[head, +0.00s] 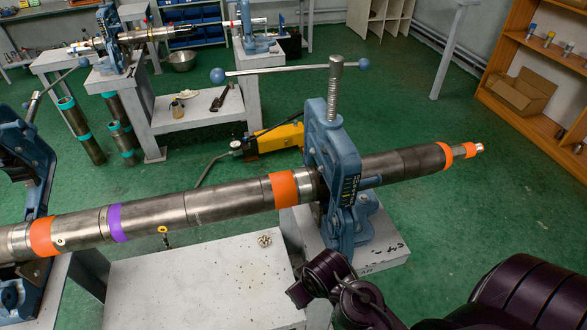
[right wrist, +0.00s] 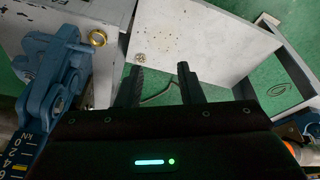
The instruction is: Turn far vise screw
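A blue vise (head: 335,150) clamps around a long steel pipe (head: 220,200) in the head view. Its threaded screw (head: 334,95) stands upright on top, with a crossbar handle (head: 290,70) ending in blue balls. A second blue vise (head: 30,195) is at the left edge, partly cut off. My right arm (head: 350,295) comes in at the lower right, below and in front of the middle vise. In the right wrist view my right gripper (right wrist: 159,70) is open and empty, beside part of a blue vise (right wrist: 55,85). My left gripper is not in view.
A white table (head: 200,285) with a small cluster of metal bits (head: 265,240) lies below the pipe. A yellow pump (head: 275,138) is on the green floor behind. A wooden shelf (head: 530,80) stands at the right. Space around the screw's handle looks clear.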

